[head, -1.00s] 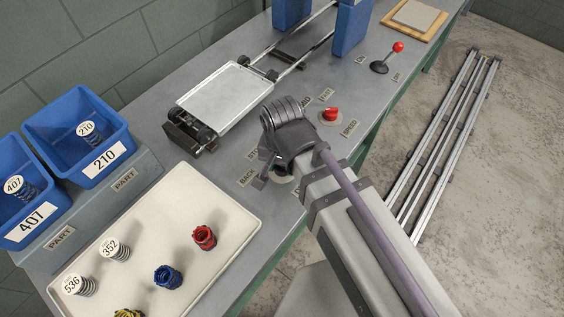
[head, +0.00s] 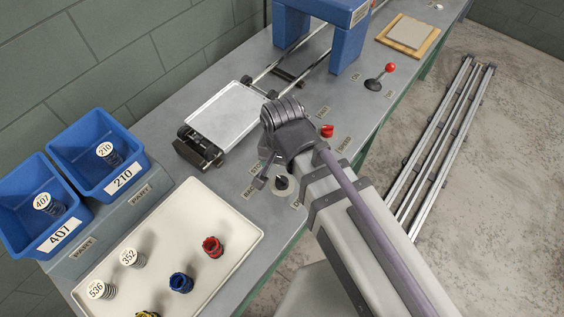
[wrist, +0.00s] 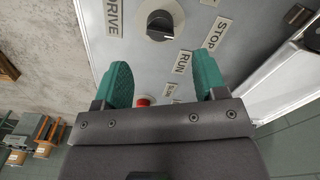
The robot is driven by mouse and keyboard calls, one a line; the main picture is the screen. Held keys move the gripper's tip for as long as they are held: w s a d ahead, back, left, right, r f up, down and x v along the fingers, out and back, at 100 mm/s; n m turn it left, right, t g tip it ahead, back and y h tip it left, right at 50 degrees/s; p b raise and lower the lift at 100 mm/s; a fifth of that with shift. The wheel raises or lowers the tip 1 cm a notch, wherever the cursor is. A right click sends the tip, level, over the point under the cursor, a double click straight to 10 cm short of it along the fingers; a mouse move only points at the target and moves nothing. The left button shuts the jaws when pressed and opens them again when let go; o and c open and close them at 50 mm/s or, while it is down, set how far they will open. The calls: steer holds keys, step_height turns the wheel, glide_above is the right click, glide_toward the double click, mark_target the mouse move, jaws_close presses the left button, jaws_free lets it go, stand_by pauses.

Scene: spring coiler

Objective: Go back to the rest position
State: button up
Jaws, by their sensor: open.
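My gripper (wrist: 163,80) is open and empty in the wrist view, its two green fingers apart over the grey control panel. The black rotary knob (wrist: 160,24) lies beyond the fingertips, between the DRIVE and STOP labels. In the head view my arm's wrist hides most of the gripper, and the black knob (head: 281,183) shows just below the wrist.
A white tray (head: 240,215) holds several springs and coloured parts. Blue bins 210 (head: 125,195) and 407 (head: 25,235) stand at left. A red-balled lever (head: 380,76) and blue machine frame (head: 349,50) stand farther back. Floor rails (head: 440,150) lie at right.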

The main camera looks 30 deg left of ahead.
step_height(320, 180, up, 3)
steer(key=shift+f+p, duration=0.1)
steer(key=shift+p, duration=0.45)
steer(key=w+d, duration=0.4)
steer(key=d, duration=0.8)
steer(key=w+d+m, duration=0.1)
steer(key=w+d, duration=0.4)
steer(key=d, duration=0.7)
steer(key=w+d+m, duration=0.1)
steer(key=w+d, duration=0.4)
steer(key=d, duration=0.7)
steer(key=shift+w, duration=0.1)
